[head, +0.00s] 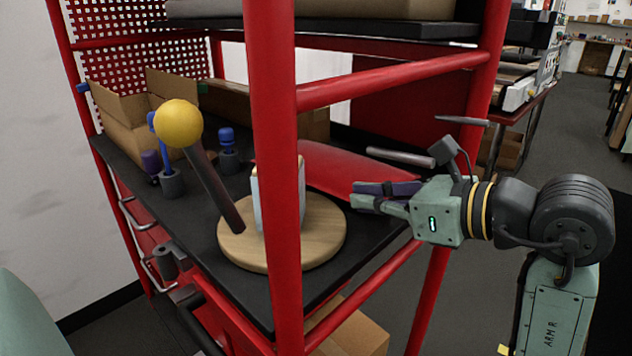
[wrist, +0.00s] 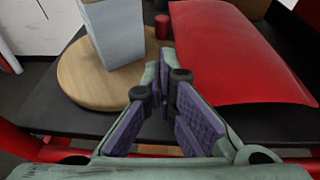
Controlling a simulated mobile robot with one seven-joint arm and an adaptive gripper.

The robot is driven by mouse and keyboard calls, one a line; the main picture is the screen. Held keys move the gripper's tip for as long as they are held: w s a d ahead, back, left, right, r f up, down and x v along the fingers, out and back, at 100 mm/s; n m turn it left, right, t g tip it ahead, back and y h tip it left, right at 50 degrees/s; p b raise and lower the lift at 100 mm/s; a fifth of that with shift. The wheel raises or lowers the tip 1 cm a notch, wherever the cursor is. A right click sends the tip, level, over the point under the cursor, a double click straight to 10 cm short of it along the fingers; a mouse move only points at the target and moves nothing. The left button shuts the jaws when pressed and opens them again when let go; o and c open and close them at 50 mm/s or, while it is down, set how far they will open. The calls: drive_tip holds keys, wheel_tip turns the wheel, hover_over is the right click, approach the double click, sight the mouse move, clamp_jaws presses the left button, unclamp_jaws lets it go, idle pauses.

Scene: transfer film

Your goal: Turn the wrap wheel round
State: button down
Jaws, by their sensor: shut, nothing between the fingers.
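The wrap wheel is a round pale wooden disc (head: 322,232) on the black shelf, and it also shows in the wrist view (wrist: 75,85). A light grey upright block (wrist: 118,35) stands on it; in the head view the red post hides much of the block. A dark slanted bar with a yellow ball (head: 179,123) on top rises from the disc's left side. My gripper (head: 353,197) is shut and empty, to the right of the disc. In the wrist view its fingertips (wrist: 158,70) point forward beside the disc's right edge, apparently without touching it.
A red cushion-like piece (head: 335,168) lies behind the disc. A red rack post (head: 272,150) and a sloping red rail (head: 390,80) frame the opening. Cardboard boxes (head: 112,118) and small blue-and-grey items (head: 229,155) stand at the back left.

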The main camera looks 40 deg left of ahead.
sight(306, 201)
drive_tip(key=x, duration=0.3)
drive_tip(key=p+x, duration=0.1)
drive_tip(key=x, duration=0.3)
drive_tip(key=r+p+x, duration=0.1)
drive_tip(key=x, duration=0.3)
drive_tip(key=shift+w+a, duration=0.1)
drive_tip(key=shift+a, duration=0.05)
drive_tip(key=shift+a+n+g+b, duration=0.4)
drive_tip(key=shift+a+n+g, duration=0.15)
drive_tip(key=shift+n+g, duration=0.5)
drive_tip(key=shift+a+n+g+h, duration=0.15)
drive_tip(key=shift+n+g+h, duration=0.15)
drive_tip(key=shift+g, duration=0.25)
drive_tip(key=shift+s+a+n+g+h+b, duration=0.15)
drive_tip(key=shift+a+n+g+h+b, duration=0.25)
drive_tip(key=shift+n+g, duration=0.5)
drive_tip(key=shift+s+a+n+g+h+b, duration=0.1)
drive_tip(key=shift+a+n+g+h+b, duration=0.15)
drive_tip(key=shift+a+n+g, duration=0.55)
drive_tip(key=shift+s+g, duration=0.15)
drive_tip(key=shift+g, duration=0.15)
drive_tip(key=shift+s+a+r+b, duration=0.1)
drive_tip(key=shift+b, duration=0.35)
